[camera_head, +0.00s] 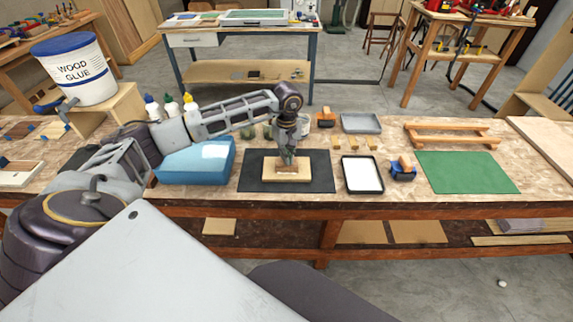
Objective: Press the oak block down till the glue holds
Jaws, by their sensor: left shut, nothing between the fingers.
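The oak block (299,165) is a small brown piece lying on a pale wooden board (269,178). The board rests on a dark mat (320,182) near the front of the workbench. My left gripper (288,161) reaches in from the left and points straight down over the block. Its fingers are shut with nothing between them. The fingertips are at the block's top and seem to touch it, hiding its middle. How hard they press cannot be seen. Any glue between block and board is hidden. My right gripper is out of view.
A blue box (196,164) stands left of the mat. A white-lined black tray (362,175) and a blue-and-wood tool (403,170) are to its right. A green mat (466,172) lies clear further right. A wood glue bucket (77,70) sits on a stand at left.

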